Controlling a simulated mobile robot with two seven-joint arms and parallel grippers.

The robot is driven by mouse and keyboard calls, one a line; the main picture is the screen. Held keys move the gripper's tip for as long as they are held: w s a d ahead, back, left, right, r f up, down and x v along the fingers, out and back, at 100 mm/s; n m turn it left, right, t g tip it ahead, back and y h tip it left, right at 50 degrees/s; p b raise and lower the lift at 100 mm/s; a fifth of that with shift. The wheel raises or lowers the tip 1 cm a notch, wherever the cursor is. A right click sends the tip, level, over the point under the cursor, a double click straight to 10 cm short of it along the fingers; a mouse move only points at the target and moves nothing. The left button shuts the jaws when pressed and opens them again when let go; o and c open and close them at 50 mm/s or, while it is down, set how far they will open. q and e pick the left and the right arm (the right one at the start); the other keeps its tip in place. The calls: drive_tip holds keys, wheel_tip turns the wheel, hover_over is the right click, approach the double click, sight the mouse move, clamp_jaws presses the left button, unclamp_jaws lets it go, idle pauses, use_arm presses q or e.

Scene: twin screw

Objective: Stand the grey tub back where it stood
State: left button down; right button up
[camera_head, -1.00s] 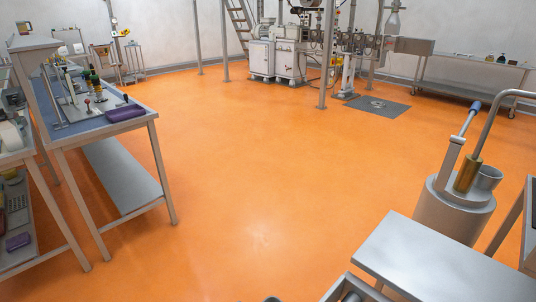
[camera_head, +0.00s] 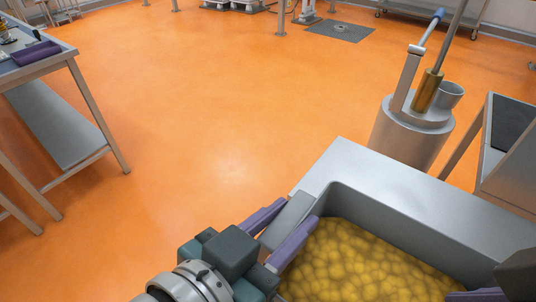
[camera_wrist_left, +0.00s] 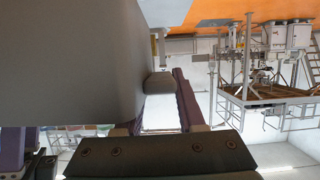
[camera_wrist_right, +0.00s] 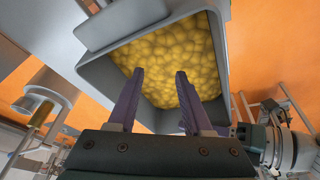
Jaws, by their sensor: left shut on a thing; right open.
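The grey tub (camera_head: 335,200) is at the lower right of the head view, filled with yellow lumps (camera_head: 360,260). My left gripper (camera_head: 297,213) is shut on the grey lug at the tub's left side, one purple finger on each side. In the left wrist view the tub's wall (camera_wrist_left: 70,60) fills the upper left. My right gripper (camera_wrist_right: 160,76) is open, its fingers apart in front of the yellow lumps in the right wrist view. In the head view only a bit of it (camera_head: 480,294) shows at the bottom right. The tub's underside is hidden.
A grey stand (camera_head: 510,160) is at right. A bench (camera_head: 60,125) is at left, with open orange floor between.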

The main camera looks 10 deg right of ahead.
sight(381, 293)
use_arm(q)
wheel_tip(381, 293, down, 14)
drive_tip(key=b, duration=1.2)
drive_tip(key=shift+r, duration=0.25)
use_arm(e)
wheel_tip(381, 293, down, 14)
drive_tip(key=shift+r, duration=0.1)
use_arm(q)
drive_tip(key=shift+r, duration=0.2)
use_arm(e)
drive_tip(key=shift+r, duration=0.1)
use_arm(q)
drive_tip(key=shift+f, duration=0.1)
